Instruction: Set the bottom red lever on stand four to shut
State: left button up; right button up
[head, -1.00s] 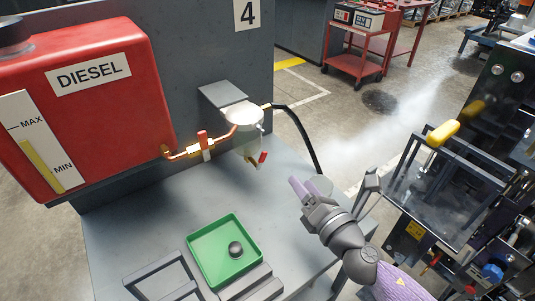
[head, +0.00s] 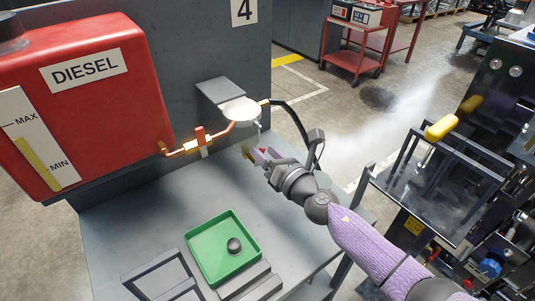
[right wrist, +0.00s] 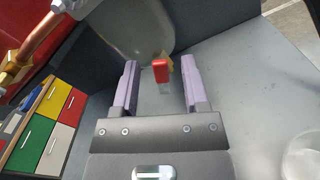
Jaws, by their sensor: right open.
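The bottom red lever (right wrist: 160,71) sits on a small brass drain fitting under the filter bowl (right wrist: 140,25) of stand four. In the right wrist view it shows between the two purple fingers of my right gripper (right wrist: 159,82), with a gap on either side. In the head view my right gripper (head: 287,148) reaches in from the right below the round filter head (head: 241,110), and its finger largely hides the lever. The gripper is open and empty. I cannot tell whether the fingers are level with the lever in depth. My left gripper is out of view.
Another red lever (head: 201,138) sits on the copper pipe by the red diesel tank (head: 90,95). A green tray (head: 205,270) with a dark round part lies on the grey bench (head: 130,225). A black hose (head: 300,122) hangs behind the gripper. Coloured drawers (right wrist: 48,128) stand at left.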

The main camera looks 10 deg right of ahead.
grip_shut()
dwell(0.3)
jog(key=shift+w+d+f+m+b, duration=0.15)
jog(key=shift+d+f+m, duration=0.3)
jog(key=shift+m, duration=1.7)
jog(key=shift+w+d+f+m+b, duration=0.15)
jog(key=shift+f+m, duration=0.5)
jog(key=shift+m, duration=1.55)
jog(key=shift+w+d+f+m+b, duration=0.1)
jog(key=shift+d+f+m, duration=0.4)
jog(key=shift+m, duration=1.65)
jog(key=shift+a+f, duration=0.1)
jog(key=shift+f, duration=0.05)
grip_release()
jog(key=shift+s, duration=0.1)
